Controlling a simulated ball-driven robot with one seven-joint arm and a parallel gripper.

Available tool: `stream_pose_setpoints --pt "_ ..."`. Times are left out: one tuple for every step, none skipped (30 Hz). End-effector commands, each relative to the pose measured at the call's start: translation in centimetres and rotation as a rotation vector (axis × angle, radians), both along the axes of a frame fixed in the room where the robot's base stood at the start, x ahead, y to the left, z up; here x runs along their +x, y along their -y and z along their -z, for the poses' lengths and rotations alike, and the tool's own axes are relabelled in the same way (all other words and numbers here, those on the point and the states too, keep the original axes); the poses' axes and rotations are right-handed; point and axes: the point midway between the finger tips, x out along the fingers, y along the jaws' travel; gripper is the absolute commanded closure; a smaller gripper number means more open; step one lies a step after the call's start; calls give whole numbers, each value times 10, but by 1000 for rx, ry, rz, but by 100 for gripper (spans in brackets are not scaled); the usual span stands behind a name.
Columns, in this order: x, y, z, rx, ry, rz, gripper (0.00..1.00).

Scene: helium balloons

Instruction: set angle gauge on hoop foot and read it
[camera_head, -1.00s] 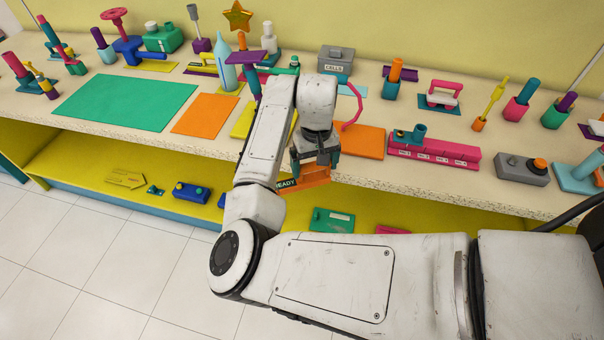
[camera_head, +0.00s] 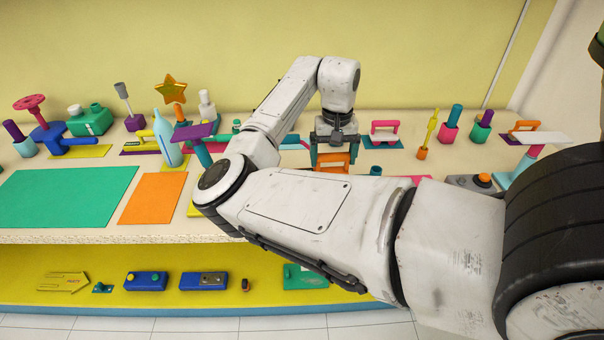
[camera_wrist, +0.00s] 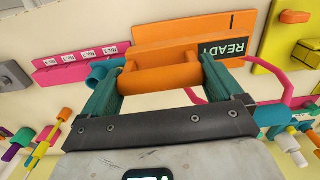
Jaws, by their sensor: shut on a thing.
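My gripper (camera_head: 333,160) is shut on an orange piece with a raised handle (camera_head: 334,157), held over the bench. In the wrist view the teal fingers (camera_wrist: 160,74) close on both ends of the orange handle (camera_wrist: 160,79). A black READY label (camera_wrist: 234,48) shows beside it on orange; I cannot tell for sure that this piece is the angle gauge. A thin pink curved rod (camera_wrist: 284,88), perhaps the hoop, is to the right in the wrist view, apart from the handle. Its foot is not clear, and my arm hides that area in the head view.
A pink labelled block (camera_wrist: 85,62) lies close to the held piece. An orange mat (camera_head: 153,198) and a green mat (camera_head: 65,196) are flat and clear. A light-blue bottle (camera_head: 166,138) and a gold star (camera_head: 171,88) stand left of my arm. Below is a yellow shelf (camera_head: 60,260).

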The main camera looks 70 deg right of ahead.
Motion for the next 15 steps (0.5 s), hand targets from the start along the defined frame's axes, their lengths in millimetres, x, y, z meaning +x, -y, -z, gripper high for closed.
stream_pose_setpoints --pt "-6 4 -4 -1 0 15 56" --pt "-8 6 -5 -1 0 21 56" --pt "-10 7 -6 0 0 26 56" --pt "-11 8 -6 0 0 28 56" --pt "-12 8 -6 0 0 30 56" --pt "-12 8 -7 0 -1 30 56" --pt "-12 8 -7 0 -1 30 56" --pt "-12 8 -7 0 -1 30 56" --pt "-12 8 -7 0 -1 30 56" --pt "-12 8 -7 0 -1 30 56" --pt "-12 8 -7 0 -1 30 56" --pt "-12 8 -7 0 -1 30 56" --pt "-12 8 -7 0 -1 29 56" --pt "-12 8 -7 0 -1 29 56" --pt "-12 8 -7 0 -1 29 56"
